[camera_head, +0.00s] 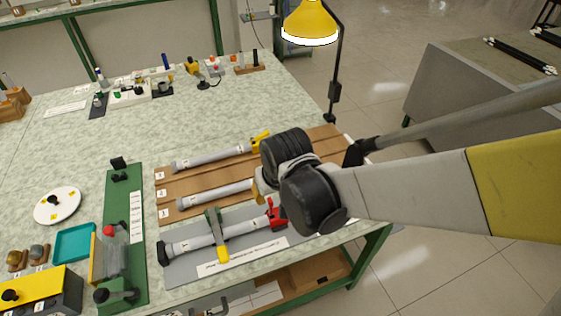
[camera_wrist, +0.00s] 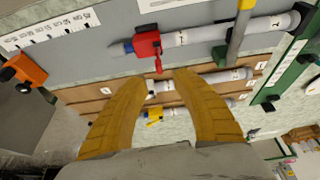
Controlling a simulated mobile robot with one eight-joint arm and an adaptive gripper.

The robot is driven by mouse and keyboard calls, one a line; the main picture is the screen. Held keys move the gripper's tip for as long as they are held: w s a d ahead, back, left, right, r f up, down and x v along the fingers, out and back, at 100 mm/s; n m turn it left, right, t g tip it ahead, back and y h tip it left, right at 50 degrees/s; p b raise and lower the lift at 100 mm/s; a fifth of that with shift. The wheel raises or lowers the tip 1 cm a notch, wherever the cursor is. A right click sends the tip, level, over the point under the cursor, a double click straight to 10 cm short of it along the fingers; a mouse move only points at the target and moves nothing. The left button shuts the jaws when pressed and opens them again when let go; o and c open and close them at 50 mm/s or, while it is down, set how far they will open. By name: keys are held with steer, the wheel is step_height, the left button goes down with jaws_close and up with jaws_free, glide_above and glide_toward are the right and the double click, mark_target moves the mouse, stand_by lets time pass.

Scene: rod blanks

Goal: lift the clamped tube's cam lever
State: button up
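The clamped tube (camera_head: 190,243) is pale grey and lies on a grey board, held by a green clamp (camera_head: 214,228) with a yellow bar. Its red collar with cam lever (camera_head: 275,214) is at the right end. In the wrist view the tube (camera_wrist: 195,36) passes through the red collar (camera_wrist: 147,44), and the red lever (camera_wrist: 158,66) points down towards my fingers. My gripper (camera_wrist: 163,74) is open, with its yellow fingers spread and the lever tip just beyond and between the fingertips. No contact shows. In the head view my wrist hides most of the gripper.
Two more tubes (camera_head: 212,157) lie on a brown wooden rack (camera_head: 170,211) behind the clamped one. A green fixture (camera_head: 122,190) is left of the boards. An orange and black part (camera_wrist: 25,72) shows at the wrist view's left.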

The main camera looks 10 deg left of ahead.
steer(key=v, duration=0.6)
